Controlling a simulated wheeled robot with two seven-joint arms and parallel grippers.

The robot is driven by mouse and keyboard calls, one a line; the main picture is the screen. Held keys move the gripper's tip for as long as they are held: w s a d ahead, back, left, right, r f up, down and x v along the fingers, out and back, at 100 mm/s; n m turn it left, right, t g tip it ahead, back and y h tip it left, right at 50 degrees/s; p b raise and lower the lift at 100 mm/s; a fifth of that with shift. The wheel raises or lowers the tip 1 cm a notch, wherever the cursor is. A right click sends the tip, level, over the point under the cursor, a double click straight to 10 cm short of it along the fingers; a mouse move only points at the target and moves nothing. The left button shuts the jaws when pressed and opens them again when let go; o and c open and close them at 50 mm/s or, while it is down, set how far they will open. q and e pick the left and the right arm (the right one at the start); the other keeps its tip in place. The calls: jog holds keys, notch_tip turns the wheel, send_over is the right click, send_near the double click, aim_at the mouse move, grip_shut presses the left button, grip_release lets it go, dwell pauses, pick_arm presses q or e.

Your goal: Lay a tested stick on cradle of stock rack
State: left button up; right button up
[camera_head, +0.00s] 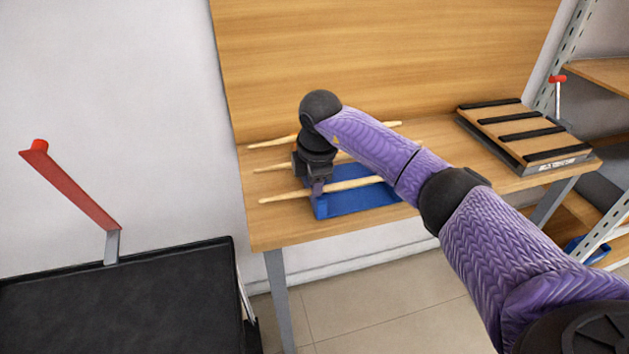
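Three pale wooden sticks lie roughly side by side over a blue holder (345,204) on the wooden table. The near stick (277,200) crosses the holder's front part; the middle stick (268,168) and far stick (268,143) are partly hidden by my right arm. My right gripper (318,190) points down at the near stick, left of the stick's middle. Its fingers overlap the stick in the picture; whether they are closed on it or only beside it cannot be told. My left gripper is out of view. I cannot tell which thing is the stock rack.
A wooden board with black bars (515,130) and a label lies at the table's right end. A tall wooden panel (380,60) backs the table (262,230). Shelves (600,75) stand at right. A black-topped cart (120,300) with a red handle stands at left.

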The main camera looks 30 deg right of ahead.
jog(key=shift+s+a+f, duration=0.1)
jog(key=shift+s, duration=0.05)
notch_tip(320, 180, up, 10)
jog(key=s+p, duration=0.1)
jog(key=p, duration=0.3)
jog(key=shift+s+a, duration=0.2)
jog(key=shift+s, duration=0.1)
jog(key=shift+f, duration=0.1)
